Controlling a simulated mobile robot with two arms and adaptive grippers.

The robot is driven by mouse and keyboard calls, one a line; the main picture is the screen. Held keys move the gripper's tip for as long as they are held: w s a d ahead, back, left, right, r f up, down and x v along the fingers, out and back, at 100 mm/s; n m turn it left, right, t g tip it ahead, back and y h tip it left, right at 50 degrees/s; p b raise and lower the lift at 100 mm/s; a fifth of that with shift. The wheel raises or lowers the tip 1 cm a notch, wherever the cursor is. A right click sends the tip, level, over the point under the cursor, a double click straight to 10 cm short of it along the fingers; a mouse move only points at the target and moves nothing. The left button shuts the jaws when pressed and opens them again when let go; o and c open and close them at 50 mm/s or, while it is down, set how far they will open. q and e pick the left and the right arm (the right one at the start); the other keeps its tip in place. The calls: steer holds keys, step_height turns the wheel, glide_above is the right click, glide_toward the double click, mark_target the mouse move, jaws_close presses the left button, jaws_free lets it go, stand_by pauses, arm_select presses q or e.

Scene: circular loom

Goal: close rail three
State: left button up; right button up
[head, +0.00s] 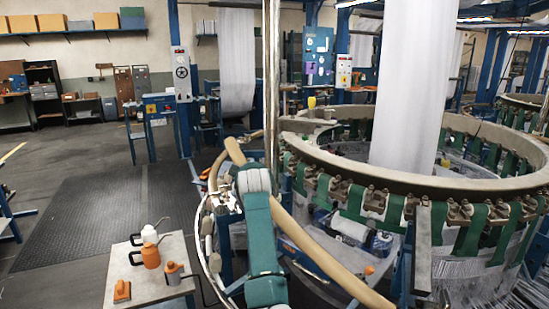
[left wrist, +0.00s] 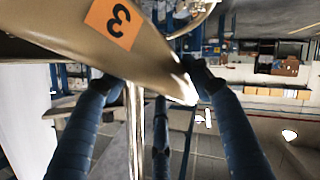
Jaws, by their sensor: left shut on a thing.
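In the left wrist view, rail three (left wrist: 155,60) is a tan curved bar with an orange label (left wrist: 113,22) bearing a "3". Its narrow end lies between the dark blue fingers of my left gripper (left wrist: 150,80), which is shut on it. In the head view a long tan rail (head: 330,257) slants from the middle to the bottom, outside the loom's ring (head: 345,177); no number shows on it there. My teal arm crosses in front of it, and I cannot make out the fingers in this view. My right gripper is in neither view.
A shiny vertical pole (head: 272,90) stands close by the rail. The dark floor mat (head: 95,220) is clear.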

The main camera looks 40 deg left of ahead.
arm_select(q)
steer(key=s+a+f+n+h+b, duration=0.1)
steer(key=f+b, duration=0.3)
steer(key=f, duration=0.9)
steer(key=s+a+f+n+h+b, duration=0.1)
steer(key=a+f+b, duration=0.3)
steer(key=f, duration=0.9)
steer(key=shift+a+n+t+h, duration=0.2)
steer(key=shift+n+t+h, duration=0.15)
steer(key=shift+h, duration=0.35)
steer(key=shift+f, duration=0.1)
steer(key=o, duration=1.5)
steer(key=shift+d+f, duration=0.1)
steer(key=shift+o, duration=1.2)
steer(key=shift+w+f, duration=0.2)
steer(key=shift+w, duration=0.05)
steer(key=v, duration=1.1)
steer(key=shift+s+r, duration=0.25)
steer(key=shift+r, duration=0.2)
